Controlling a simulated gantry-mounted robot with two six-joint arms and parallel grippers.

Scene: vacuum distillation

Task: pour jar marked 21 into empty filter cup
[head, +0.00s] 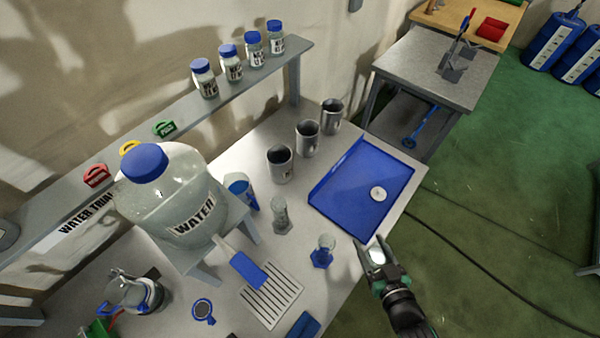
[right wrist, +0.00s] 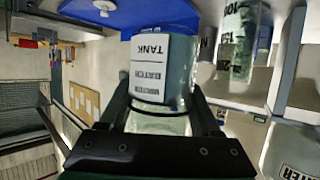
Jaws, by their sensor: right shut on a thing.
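My right gripper (head: 377,258) is at the front right edge of the table, shut on a clear glass jar. In the right wrist view the jar (right wrist: 163,80) sits between the fingers with its white label upside down in the picture. I read "TANK" and "BATCH" on it; a number 21 is not readable. In the head view its pale round top shows and I see no cap on it. Three grey metal cups (head: 281,164) stand in a row behind the blue tray; I cannot tell which cup is the filter cup or whether it is empty. My left gripper is out of view.
The blue tray (head: 335,183) holds a white disc (head: 378,194). A clear cylinder (head: 280,215) and a blue-based vessel (head: 322,252) stand left of my gripper. A big water bottle (head: 175,195) stands on a stand. Several blue-capped jars (head: 231,63) line the shelf.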

